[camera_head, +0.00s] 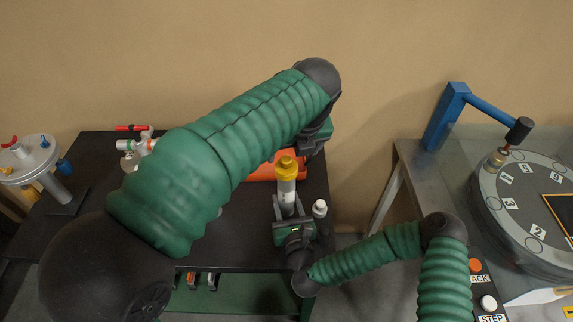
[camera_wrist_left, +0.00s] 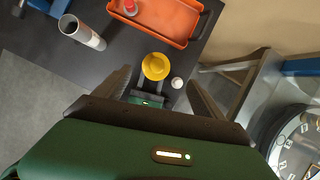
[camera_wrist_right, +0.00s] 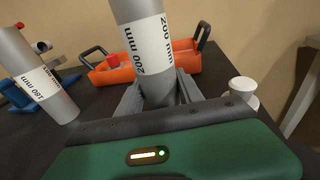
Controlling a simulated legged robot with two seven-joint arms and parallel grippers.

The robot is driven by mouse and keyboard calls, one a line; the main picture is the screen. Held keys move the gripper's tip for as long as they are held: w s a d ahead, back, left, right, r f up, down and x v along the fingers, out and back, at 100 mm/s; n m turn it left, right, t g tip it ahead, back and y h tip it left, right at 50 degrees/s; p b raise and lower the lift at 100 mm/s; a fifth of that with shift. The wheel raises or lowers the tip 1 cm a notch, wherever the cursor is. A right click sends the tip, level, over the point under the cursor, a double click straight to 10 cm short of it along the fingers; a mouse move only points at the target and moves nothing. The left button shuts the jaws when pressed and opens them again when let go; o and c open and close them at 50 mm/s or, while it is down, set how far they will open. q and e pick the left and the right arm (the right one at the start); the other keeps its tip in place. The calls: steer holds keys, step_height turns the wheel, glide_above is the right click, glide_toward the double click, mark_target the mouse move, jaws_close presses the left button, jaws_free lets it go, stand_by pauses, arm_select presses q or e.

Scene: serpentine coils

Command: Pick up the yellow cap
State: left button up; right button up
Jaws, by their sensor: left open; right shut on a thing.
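The yellow cap (camera_head: 286,166) sits on top of an upright grey tube (camera_head: 286,190) with a white label. The label reads 200 mm in the right wrist view (camera_wrist_right: 150,45). My right gripper (camera_head: 290,213) is shut on the tube's lower part. My left gripper (camera_head: 311,148) is open and empty, pointing down, above and slightly behind the cap in the head view. In the left wrist view, the cap (camera_wrist_left: 155,66) shows from above, between the open fingers. The cap is out of frame in the right wrist view.
An orange tray (camera_wrist_left: 165,28) lies behind the tube on the black table (camera_wrist_left: 100,70). A 180 mm tube (camera_wrist_right: 38,80) stands left of it. A small white-topped piece (camera_head: 320,207) is close right. A dial machine (camera_head: 530,205) stands on the metal table at right.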

mark_target(288, 162)
arm_select(q)
steer(key=x, duration=0.7)
steer(key=shift+s+a+f, duration=0.2)
steer(key=shift+a+f, duration=0.05)
steer(key=shift+f, duration=0.1)
steer(key=shift+w+f, duration=0.2)
steer(key=shift+f, duration=0.1)
steer(key=shift+s+r, duration=0.1)
steer(key=c, duration=1.5)
step_height(288, 162, up, 10)
